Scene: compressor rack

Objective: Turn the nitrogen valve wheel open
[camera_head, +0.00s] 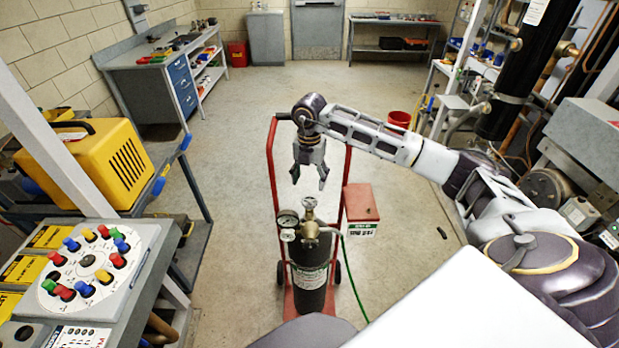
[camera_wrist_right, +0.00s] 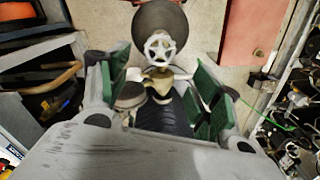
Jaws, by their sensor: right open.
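The nitrogen cylinder (camera_head: 310,268) is dark and stands upright on a red hand cart (camera_head: 272,180) in the middle of the head view. Its valve wheel (camera_head: 309,202) is a small pale handwheel on top, with a brass regulator and a round gauge (camera_head: 288,219) beside it. My right gripper (camera_head: 309,182) points down above the valve wheel, open and empty, apart from it. In the right wrist view the spoked white valve wheel (camera_wrist_right: 160,48) shows beyond and between the green-padded fingers (camera_wrist_right: 160,88). My left gripper is not in view.
A red box (camera_head: 361,203) is on the cart's right side, close to the cylinder. A green hose (camera_head: 354,280) runs down to the floor. A panel with coloured knobs (camera_head: 90,262) and a yellow case (camera_head: 95,165) stand at left. Pipes and black tanks (camera_head: 528,60) stand at right. The floor behind is mostly clear.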

